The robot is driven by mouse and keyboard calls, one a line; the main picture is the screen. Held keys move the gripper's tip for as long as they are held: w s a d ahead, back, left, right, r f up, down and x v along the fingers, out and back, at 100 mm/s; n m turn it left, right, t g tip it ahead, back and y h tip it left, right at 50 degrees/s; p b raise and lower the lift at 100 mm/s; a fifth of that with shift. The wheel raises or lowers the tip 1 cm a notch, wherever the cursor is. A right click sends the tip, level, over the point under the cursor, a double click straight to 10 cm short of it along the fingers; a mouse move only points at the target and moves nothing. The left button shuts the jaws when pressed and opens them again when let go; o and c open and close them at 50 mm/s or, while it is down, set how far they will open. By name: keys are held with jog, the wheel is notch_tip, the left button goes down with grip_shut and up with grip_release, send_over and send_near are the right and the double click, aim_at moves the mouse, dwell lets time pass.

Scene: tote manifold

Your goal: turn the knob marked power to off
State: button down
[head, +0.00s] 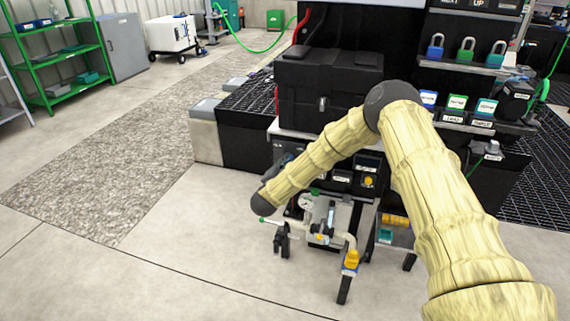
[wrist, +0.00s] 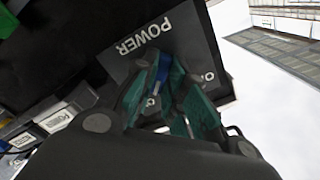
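The power knob (wrist: 162,72) is a blue bar on a grey plate (wrist: 181,36) marked POWER in the wrist view. Small white markings show on the plate beside it, partly covered, and I cannot read them in full. My gripper (wrist: 167,68) has teal fingertips, one on each side of the knob, very close to it. I cannot tell whether both fingers press on the knob. The knob's exact angle is partly hidden by the fingers. In the head view my arm hides the knob and most of the gripper, at the left end of the black bench front.
Labelled switch modules (head: 368,181) sit to the right on the bench front. A wheeled pipe stand (head: 325,222) with a gauge and valves stands just below my arm. A black case (head: 330,85) lies on the bench above. The floor to the left is clear.

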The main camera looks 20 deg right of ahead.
jog(key=shift+n, duration=0.3)
jog(key=shift+s+n+p, duration=0.1)
jog(key=shift+n+p, duration=2.35)
jog(key=shift+n, duration=6.15)
jog(key=shift+d, duration=0.1)
jog(key=c, duration=1.5)
grip_release()
jog(key=shift+o, duration=0.2)
jog(key=v, duration=1.2)
